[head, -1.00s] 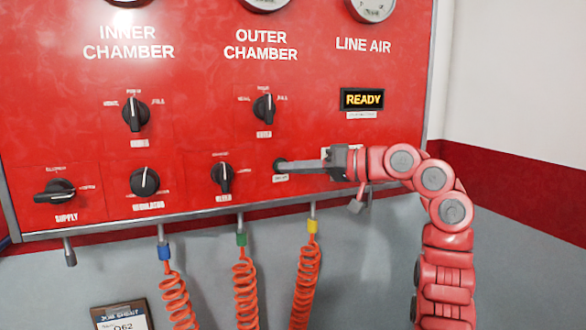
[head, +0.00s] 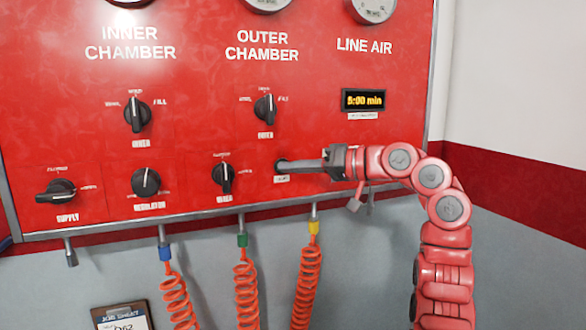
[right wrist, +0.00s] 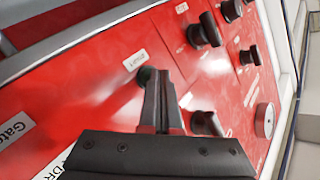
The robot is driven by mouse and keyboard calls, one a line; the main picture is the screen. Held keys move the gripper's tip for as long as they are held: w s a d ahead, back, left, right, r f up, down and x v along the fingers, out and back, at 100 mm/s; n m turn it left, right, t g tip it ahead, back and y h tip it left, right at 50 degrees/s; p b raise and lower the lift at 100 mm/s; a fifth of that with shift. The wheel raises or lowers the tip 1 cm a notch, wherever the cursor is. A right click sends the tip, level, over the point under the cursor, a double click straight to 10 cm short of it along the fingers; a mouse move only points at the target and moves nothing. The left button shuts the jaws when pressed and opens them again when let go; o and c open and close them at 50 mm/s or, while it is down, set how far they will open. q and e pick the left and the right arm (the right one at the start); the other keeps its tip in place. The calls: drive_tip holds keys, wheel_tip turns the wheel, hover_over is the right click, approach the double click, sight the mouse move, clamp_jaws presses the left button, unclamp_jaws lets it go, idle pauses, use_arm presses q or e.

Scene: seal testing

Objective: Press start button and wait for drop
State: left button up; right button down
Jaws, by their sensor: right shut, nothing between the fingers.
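The start button (head: 281,166) is a small dark round knob on the red panel (head: 190,70), with a small white label under it. My right gripper (head: 290,166) is shut and empty, and its fingertips are at the button, seemingly touching it. In the right wrist view the button (right wrist: 146,76) shows beside the closed fingertips (right wrist: 156,75), partly hidden by them. The display (head: 363,100) under LINE AIR reads "5:00 min" in yellow. My left gripper is not in view.
Black knobs for inner (head: 137,114), outer (head: 265,109), supply (head: 56,192), regulator (head: 146,181) and another (head: 223,177) stick out of the panel. Orange coiled hoses (head: 245,290) hang below. Gauges (head: 372,10) line the top. A job sheet (head: 122,316) is at the bottom left.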

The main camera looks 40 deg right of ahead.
drive_tip(key=shift+s+f+b, duration=0.1)
drive_tip(key=shift+s+b, duration=0.1)
drive_tip(key=shift+b, duration=0.15)
drive_tip(key=shift+s, duration=0.2)
drive_tip(key=s+a+b, duration=0.1)
drive_tip(key=s+b, duration=0.2)
drive_tip(key=s, duration=0.3)
drive_tip(key=shift+a, duration=0.25)
drive_tip(key=shift+w, duration=0.1)
idle(0.6)
